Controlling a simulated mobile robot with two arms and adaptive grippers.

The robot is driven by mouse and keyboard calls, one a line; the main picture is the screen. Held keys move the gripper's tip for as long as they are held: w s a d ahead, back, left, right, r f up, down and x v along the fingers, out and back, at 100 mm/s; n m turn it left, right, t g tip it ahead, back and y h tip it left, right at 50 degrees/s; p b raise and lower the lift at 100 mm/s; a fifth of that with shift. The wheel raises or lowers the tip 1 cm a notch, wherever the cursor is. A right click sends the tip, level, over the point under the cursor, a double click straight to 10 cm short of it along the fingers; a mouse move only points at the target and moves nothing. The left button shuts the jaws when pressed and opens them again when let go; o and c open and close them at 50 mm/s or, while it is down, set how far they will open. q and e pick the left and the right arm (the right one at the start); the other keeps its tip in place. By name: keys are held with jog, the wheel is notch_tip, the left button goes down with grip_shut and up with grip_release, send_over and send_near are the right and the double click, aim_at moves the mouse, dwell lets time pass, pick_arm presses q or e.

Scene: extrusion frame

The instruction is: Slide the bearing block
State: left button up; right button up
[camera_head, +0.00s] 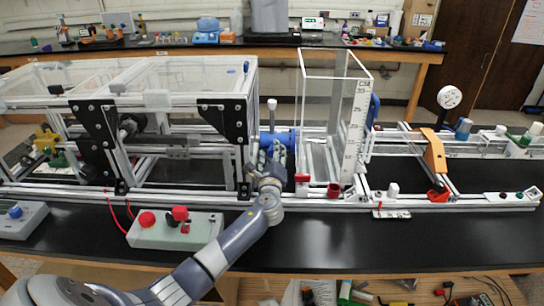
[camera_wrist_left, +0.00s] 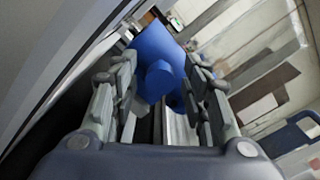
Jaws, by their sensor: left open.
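The blue block (camera_head: 290,137), which looks like the bearing block, sits on the aluminium extrusion frame (camera_head: 215,197) at its middle, just left of the clear upright box. A light post with a rounded top (camera_head: 272,104) stands up at it. My left gripper (camera_head: 273,150) reaches it from the front and covers part of it. In the left wrist view the blue block (camera_wrist_left: 158,58) shows ahead between the two open fingers, with a round blue knob facing me. I cannot tell whether either finger touches it. My right gripper is not in view.
A clear box with a printed scale (camera_head: 355,125) stands close right of the gripper. Black plates (camera_head: 237,130) and a clear-topped enclosure (camera_head: 185,75) stand close left. A control box with red knobs (camera_head: 170,232) lies in front, left of my arm. The black bench (camera_head: 330,245) is clear right of my arm.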

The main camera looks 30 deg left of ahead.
pick_arm(q)
jog(key=v, duration=1.2)
jog(key=shift+s, duration=0.1)
jog(key=shift+a, duration=0.1)
jog(key=shift+c, duration=0.9)
jog(key=shift+f+b, duration=0.1)
jog(key=shift+b, duration=0.2)
jog(key=shift+c, duration=0.6)
jog(key=b, duration=0.2)
jog(key=w+b, duration=0.1)
jog(key=b, duration=0.2)
jog(key=shift+w+a+f, duration=0.1)
jog(key=shift+a+f, duration=0.1)
jog(key=shift+a, duration=0.1)
jog(key=shift+w+a, duration=0.1)
jog(key=shift+w, duration=0.05)
jog(key=shift+w+a+r, duration=0.3)
jog(key=shift+w+r, duration=0.05)
jog(key=shift+w, duration=0.05)
jog(key=x, duration=0.7)
jog(key=shift+w+a+p, duration=0.15)
jog(key=shift+w+p, duration=0.2)
jog(key=shift+w, duration=0.05)
jog(key=shift+x, duration=0.85)
